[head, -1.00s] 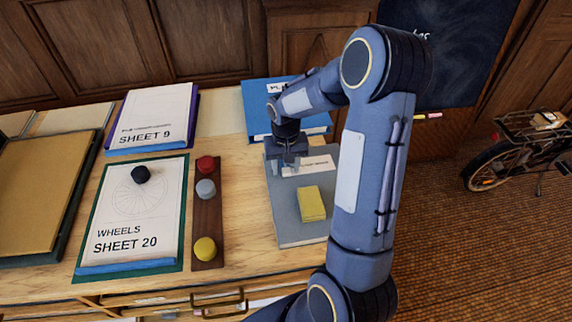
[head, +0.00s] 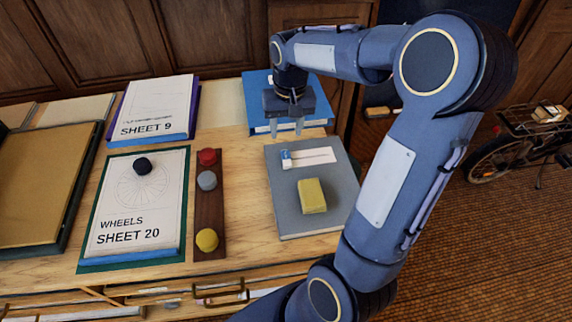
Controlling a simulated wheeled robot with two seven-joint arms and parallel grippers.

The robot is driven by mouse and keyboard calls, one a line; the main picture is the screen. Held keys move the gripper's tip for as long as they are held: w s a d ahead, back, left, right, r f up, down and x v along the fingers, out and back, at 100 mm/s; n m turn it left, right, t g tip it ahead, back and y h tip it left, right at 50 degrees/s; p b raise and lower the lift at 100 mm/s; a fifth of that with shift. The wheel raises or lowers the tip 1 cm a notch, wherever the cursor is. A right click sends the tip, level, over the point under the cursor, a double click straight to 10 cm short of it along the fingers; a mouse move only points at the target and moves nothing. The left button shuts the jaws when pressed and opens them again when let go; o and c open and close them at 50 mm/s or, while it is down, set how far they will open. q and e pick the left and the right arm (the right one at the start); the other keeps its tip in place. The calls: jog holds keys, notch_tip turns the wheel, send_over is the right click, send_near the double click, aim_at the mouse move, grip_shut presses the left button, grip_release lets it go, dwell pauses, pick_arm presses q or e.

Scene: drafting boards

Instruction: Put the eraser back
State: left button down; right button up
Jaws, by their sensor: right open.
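A small block with a blue and white surface, which looks like the eraser (head: 286,159), lies at the left end of a white label (head: 318,156) on a grey board (head: 285,212). A yellow block (head: 312,196) lies on the same board, nearer to me. My right gripper (head: 286,127) is open and empty, pointing down above and beyond the small block, in front of a blue book (head: 261,88). It is apart from the block. My left gripper is not in view.
Left of the grey board, a dark wooden strip (head: 209,220) holds red, grey and yellow knobs. Further left are a Sheet 20 pad (head: 125,220) with a black knob on it and a Sheet 9 pad (head: 160,110). A bicycle (head: 510,150) stands at right.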

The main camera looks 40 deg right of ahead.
jog(key=s+a+r+n+t+y, duration=0.3)
jog(key=s+a+t, duration=0.2)
jog(key=s+a, duration=0.9)
jog(key=s, duration=0.3)
jog(key=shift+s+n, duration=0.35)
jog(key=shift+n, duration=0.05)
jog(key=shift+a, duration=0.1)
